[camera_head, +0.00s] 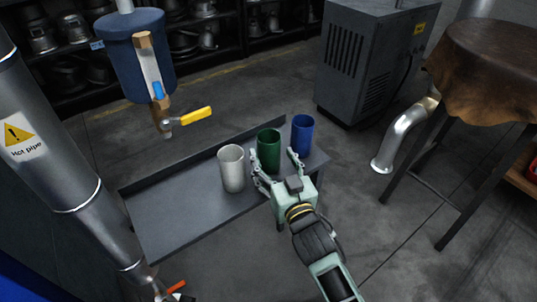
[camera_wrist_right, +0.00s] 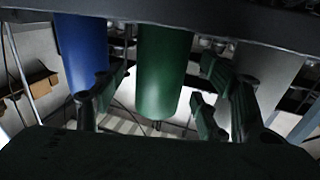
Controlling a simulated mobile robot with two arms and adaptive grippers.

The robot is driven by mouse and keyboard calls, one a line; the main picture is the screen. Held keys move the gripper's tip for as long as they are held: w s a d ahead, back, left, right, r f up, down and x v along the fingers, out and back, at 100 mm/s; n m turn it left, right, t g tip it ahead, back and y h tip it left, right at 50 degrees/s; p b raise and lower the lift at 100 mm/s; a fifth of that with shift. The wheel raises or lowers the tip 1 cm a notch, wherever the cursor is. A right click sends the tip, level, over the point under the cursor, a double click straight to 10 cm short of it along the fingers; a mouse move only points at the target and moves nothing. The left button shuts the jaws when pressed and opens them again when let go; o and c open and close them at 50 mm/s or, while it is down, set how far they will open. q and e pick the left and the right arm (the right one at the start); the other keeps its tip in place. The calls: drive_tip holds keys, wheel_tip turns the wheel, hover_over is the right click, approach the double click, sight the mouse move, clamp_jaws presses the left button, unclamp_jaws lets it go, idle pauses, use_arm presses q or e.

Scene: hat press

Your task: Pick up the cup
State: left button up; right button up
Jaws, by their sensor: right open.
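Three cups stand upright in a row on a dark metal shelf (camera_head: 180,221): a silver-white cup (camera_head: 232,170), a green cup (camera_head: 268,151) and a blue cup (camera_head: 302,136). My right gripper (camera_head: 276,166) is open in front of the green cup, with one finger towards either side of it. In the right wrist view the green cup (camera_wrist_right: 163,75) is centred between the open fingers, the blue cup (camera_wrist_right: 84,55) is on the left and the pale cup (camera_wrist_right: 265,72) on the right. Contact with the green cup cannot be told. My left gripper is out of view.
A blue tank (camera_head: 128,60) with a yellow-handled tap (camera_head: 190,115) hangs above the shelf. A hot pipe (camera_head: 75,180) rises at left. A grey machine cabinet (camera_head: 365,65) and a leather-topped stand (camera_head: 495,60) are at right. The shelf's left part is bare.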

sight(273, 159)
drive_tip(key=x, duration=0.3)
drive_tip(key=shift+w+a, duration=0.15)
drive_tip(key=shift+w, duration=0.05)
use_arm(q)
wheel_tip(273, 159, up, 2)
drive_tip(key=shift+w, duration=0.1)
use_arm(e)
drive_tip(key=shift+c, duration=0.3)
drive_tip(key=c, duration=1.3)
